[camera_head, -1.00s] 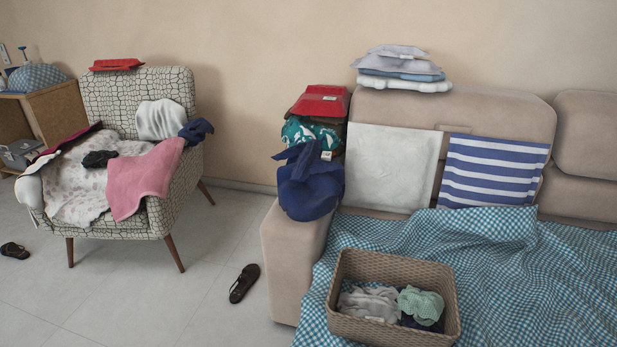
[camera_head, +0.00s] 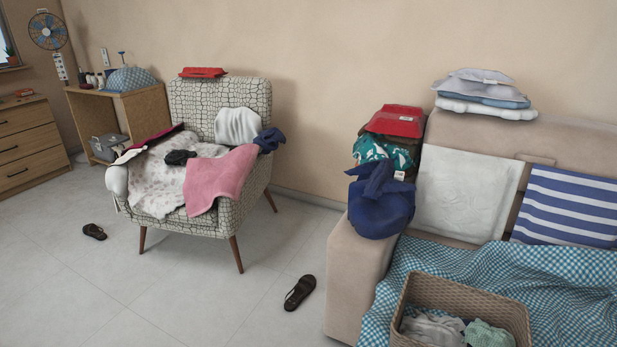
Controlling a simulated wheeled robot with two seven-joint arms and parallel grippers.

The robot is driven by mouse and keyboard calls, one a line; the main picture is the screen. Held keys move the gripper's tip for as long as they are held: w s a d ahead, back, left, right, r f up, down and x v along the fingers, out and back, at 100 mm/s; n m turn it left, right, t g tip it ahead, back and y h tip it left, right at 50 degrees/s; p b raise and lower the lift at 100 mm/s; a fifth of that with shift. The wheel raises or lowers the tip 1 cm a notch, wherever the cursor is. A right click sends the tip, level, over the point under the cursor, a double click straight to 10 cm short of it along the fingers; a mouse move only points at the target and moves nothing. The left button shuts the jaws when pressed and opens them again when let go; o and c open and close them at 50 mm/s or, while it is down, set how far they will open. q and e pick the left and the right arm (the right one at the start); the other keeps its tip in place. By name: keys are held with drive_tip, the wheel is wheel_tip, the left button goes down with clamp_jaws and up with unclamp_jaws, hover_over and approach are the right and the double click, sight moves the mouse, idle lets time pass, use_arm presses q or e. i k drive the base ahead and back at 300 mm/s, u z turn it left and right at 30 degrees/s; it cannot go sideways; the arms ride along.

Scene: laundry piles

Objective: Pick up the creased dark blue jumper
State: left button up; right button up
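A crumpled dark blue garment (camera_head: 381,207) hangs over the sofa's left arm, below a teal patterned cloth (camera_head: 384,150). A smaller dark blue bunched cloth (camera_head: 269,139) lies on the armchair's right arm, beside a white cloth. Both look creased, and I cannot tell which one is the jumper. Neither of my grippers is in view.
The patterned armchair (camera_head: 188,98) holds a pink cloth (camera_head: 217,180) and other laundry. The beige sofa (camera_head: 352,273) carries a checked blanket and a wicker basket (camera_head: 465,295) of clothes. Dark sandals (camera_head: 299,292) lie on the tiled floor, which is otherwise clear between the seats.

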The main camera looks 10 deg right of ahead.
sight(380, 203)
drive_tip(key=u, duration=0.55)
drive_tip(key=i, duration=1.45)
drive_tip(key=z, duration=0.3)
drive_tip(key=i, duration=1.25)
drive_tip(key=z, duration=1.05)
drive_tip(key=i, duration=0.3)
drive_tip(key=z, duration=0.15)
